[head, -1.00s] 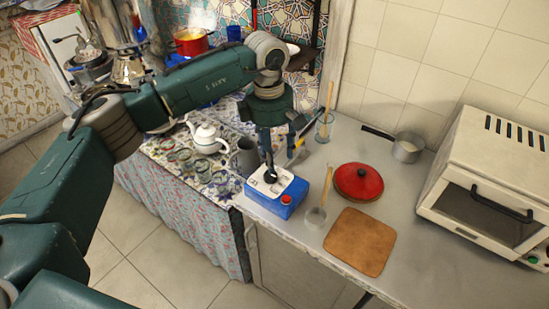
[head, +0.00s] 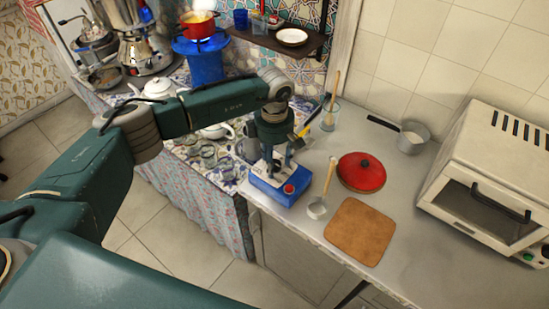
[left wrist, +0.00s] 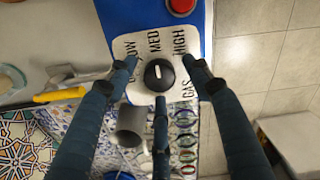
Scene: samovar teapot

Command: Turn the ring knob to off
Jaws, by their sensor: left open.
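A blue box (head: 268,191) stands on the counter at its left end, with a white label plate and a red button (head: 289,188) on top. In the left wrist view, a round black knob (left wrist: 158,76) with a white pointer mark sits on the white plate (left wrist: 128,46) marked LOW, MED, HIGH and GAS. My left gripper (head: 277,166) is over the plate. In the wrist view its open fingers (left wrist: 161,70) spread around the knob, one on each side and one below. I cannot tell whether they touch it. In the head view the gripper hides the knob.
A red lid (head: 361,171), a brown board (head: 358,231) and a glass with a spoon (head: 318,208) are right of the box. A glass jar (head: 330,114) stands behind. A grey mug (left wrist: 131,118) is close to the gripper. An oven (head: 490,180) is at the far right.

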